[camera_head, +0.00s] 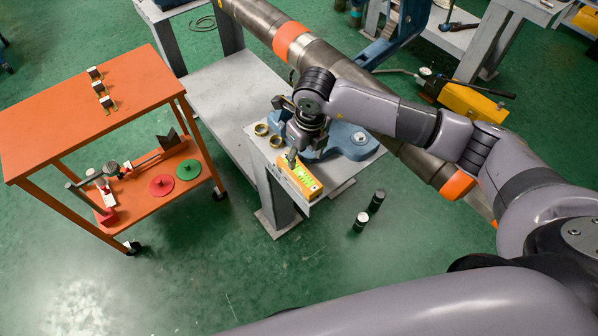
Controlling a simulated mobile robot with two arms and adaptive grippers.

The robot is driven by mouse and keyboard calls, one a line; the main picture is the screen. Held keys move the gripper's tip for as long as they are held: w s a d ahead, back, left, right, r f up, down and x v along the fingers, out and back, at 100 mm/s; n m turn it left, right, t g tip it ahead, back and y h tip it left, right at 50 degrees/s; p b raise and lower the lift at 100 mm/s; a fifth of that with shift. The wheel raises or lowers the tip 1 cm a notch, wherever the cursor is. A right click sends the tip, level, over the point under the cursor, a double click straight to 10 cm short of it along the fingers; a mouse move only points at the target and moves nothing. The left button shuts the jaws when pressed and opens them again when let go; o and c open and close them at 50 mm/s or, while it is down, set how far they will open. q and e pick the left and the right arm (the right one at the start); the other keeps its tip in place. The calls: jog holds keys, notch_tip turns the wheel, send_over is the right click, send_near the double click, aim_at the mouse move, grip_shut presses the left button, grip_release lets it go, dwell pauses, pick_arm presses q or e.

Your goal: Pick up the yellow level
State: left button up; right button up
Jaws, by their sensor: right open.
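The yellow level (304,181) is a small yellow-orange block with bright green parts on its top. It lies near the front edge of the grey bench (226,92). My right gripper (291,160) comes down from above at the level's far end and is open. Its fingertips are small in view and partly cover that end. I cannot tell whether they touch the level. My left gripper is not in view.
A long grey pipe with orange bands (291,42) crosses behind my right arm. Two brass rings (261,129) and a blue vise part (352,141) lie near the level. An orange cart (48,103) stands left. Two dark cylinders (361,221) stand on the green floor.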

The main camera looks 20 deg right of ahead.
send_over(299, 171)
jog(key=s, duration=0.1)
jog(key=f, duration=0.4)
jog(key=shift+d+f, duration=0.25)
jog(key=shift+w+a+f+p, duration=0.15)
jog(key=shift+f+p, duration=0.1)
jog(key=shift+f, duration=0.65)
jog(key=shift+w+f+p, duration=0.15)
jog(key=shift+f+p, duration=0.15)
jog(key=shift+f, duration=0.55)
jog(key=shift+w+a+f+p, duration=0.15)
jog(key=shift+f+p, duration=0.1)
jog(key=shift+f, duration=0.65)
jog(key=shift+r, duration=0.1)
grip_shut()
